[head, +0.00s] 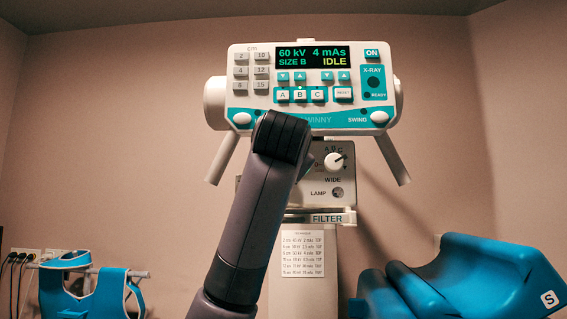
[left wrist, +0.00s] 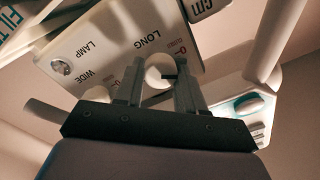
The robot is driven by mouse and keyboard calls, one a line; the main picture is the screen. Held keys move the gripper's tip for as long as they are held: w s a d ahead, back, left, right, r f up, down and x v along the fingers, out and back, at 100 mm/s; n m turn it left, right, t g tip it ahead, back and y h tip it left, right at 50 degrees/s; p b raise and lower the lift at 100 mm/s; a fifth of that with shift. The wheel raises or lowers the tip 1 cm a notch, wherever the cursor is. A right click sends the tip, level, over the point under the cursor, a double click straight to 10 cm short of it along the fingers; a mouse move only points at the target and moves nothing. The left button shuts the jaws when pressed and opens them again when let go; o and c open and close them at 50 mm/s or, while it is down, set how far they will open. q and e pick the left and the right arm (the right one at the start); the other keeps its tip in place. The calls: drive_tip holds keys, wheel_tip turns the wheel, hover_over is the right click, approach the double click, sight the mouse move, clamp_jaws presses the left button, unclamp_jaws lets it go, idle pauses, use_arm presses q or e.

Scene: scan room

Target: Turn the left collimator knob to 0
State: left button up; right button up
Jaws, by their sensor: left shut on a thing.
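The left collimator knob (left wrist: 160,68), round and white, sits by the word LONG in the left wrist view. My left gripper (left wrist: 158,84) has a finger on each side of it and is shut on it. A dark pointer mark shows on the knob's right part; I cannot tell which setting it points to. In the head view my left arm hides this knob and the gripper. The right collimator knob (head: 334,161), marked WIDE, is uncovered on the collimator panel (head: 346,179). My right gripper is not in view.
The control console (head: 311,87) above reads 60 kV, 4 mAs, SIZE B, IDLE. A lamp button (head: 337,193) is below the right knob, above the FILTER strip (head: 325,218). A blue padded positioner (head: 480,277) is at right, a blue apron (head: 90,290) at left.

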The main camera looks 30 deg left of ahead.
use_arm(q)
drive_tip(key=n, duration=0.5)
drive_tip(key=shift+f+n, duration=0.1)
drive_tip(key=shift+n, duration=0.3)
idle(0.4)
drive_tip(key=o, duration=1)
drive_tip(key=shift+o, duration=0.2)
drive_tip(key=b+v, duration=0.1)
drive_tip(key=v, duration=0.6)
drive_tip(key=shift+b, duration=0.4)
